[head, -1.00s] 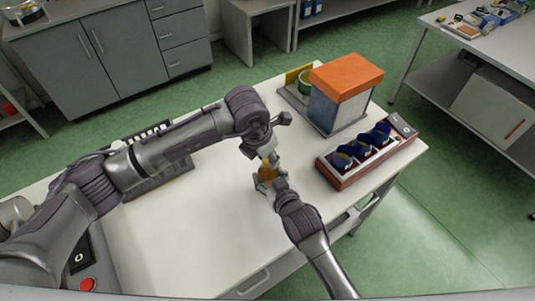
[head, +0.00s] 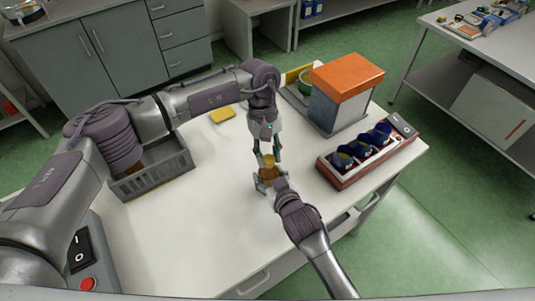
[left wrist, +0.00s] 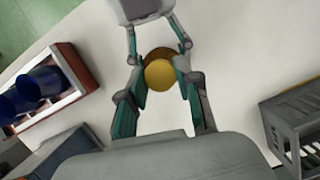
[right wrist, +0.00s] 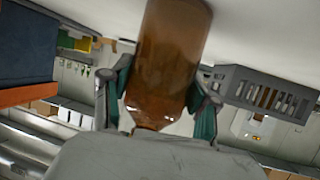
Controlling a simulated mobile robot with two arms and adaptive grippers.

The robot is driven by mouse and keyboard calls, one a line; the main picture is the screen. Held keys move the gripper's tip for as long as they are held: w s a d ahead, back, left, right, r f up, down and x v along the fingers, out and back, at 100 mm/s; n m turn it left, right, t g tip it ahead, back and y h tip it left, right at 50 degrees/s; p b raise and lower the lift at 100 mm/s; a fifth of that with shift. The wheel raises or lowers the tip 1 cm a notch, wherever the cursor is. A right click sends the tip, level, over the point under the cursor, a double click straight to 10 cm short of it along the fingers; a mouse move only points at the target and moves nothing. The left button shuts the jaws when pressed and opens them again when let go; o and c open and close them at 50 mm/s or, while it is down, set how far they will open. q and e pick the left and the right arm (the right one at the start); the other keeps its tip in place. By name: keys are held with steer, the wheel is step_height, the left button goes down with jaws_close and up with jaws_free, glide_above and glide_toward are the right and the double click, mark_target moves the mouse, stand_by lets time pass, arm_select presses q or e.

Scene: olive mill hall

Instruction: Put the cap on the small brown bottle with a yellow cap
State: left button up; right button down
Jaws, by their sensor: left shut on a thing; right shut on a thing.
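The small brown bottle (head: 267,174) is above the white table in the head view, held by my right gripper (head: 269,184). In the right wrist view the brown bottle (right wrist: 165,60) sits between both fingers. My left gripper (head: 267,152) points down from above the bottle and is shut on the yellow cap (head: 269,159). In the left wrist view the yellow cap (left wrist: 159,75) is between the fingertips, with the brown bottle (left wrist: 166,53) partly hidden behind it. The cap is at the bottle's top; I cannot tell whether it is seated or just above.
A grey slotted crate (head: 155,178) and a flat yellow block (head: 222,115) are to the left on the table. A red-sided rack (head: 347,179) with dark blue cups and an orange-topped box (head: 345,85) stand to the right. The table's front is clear.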

arm_select(q)
steer(key=m+y, duration=0.1)
steer(key=m, duration=0.3)
steer(key=m+y, duration=0.1)
steer(key=m, duration=0.3)
steer(key=shift+d, duration=0.15)
steer(key=m+y, duration=0.1)
steer(key=m, duration=0.3)
steer(key=shift+m+t, duration=0.3)
steer(key=o, duration=0.8)
steer(key=v, duration=1.2)
steer(key=shift+d, duration=0.15)
